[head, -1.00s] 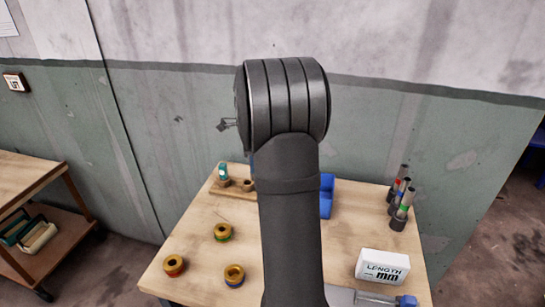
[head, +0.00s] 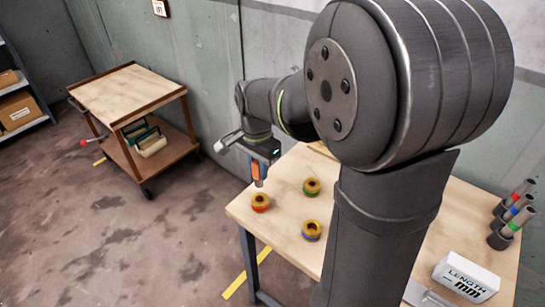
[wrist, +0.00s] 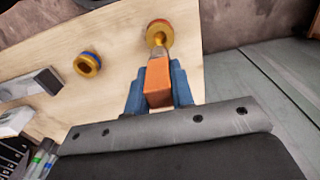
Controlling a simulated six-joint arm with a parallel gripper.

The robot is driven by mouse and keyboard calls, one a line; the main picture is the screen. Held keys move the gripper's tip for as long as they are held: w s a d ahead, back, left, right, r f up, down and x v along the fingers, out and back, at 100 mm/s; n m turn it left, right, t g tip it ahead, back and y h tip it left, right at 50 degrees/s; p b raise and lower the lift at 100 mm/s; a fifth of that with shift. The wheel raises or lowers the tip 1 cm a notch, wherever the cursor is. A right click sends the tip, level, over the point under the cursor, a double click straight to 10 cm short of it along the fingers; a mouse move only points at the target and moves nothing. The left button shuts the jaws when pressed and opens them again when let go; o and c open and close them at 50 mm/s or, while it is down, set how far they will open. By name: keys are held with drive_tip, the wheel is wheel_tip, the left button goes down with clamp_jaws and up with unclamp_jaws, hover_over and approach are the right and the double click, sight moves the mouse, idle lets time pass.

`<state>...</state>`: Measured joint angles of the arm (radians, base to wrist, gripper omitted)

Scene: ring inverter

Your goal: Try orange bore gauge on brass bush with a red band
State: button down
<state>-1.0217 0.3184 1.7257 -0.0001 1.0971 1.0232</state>
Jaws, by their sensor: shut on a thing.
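The brass bush with a red band (head: 260,202) stands at the table's left corner, and shows in the wrist view (wrist: 161,31). My gripper (head: 262,160) is over it, shut on the orange bore gauge (wrist: 158,82), whose orange handle sits between the blue jaws. The gauge also shows in the head view (head: 257,171), pointing down. Its grey tip (wrist: 158,54) is at the bush's bore in the wrist view; I cannot tell whether it has entered. A green-banded bush (head: 311,187) and a blue-banded bush (head: 311,230) stand to the right.
The wooden table (head: 283,205) is clear around the bushes. A white length block (head: 466,277) and several colour-banded cylinders (head: 515,215) are at the right. My arm covers the table's middle. A wooden trolley (head: 130,95) stands apart at the left.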

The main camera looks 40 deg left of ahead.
sight(259, 183)
drive_tip(key=shift+f, duration=0.1)
idle(0.3)
drive_tip(key=shift+f, duration=2.6)
drive_tip(key=shift+f, duration=0.45)
drive_tip(key=shift+r, duration=2.7)
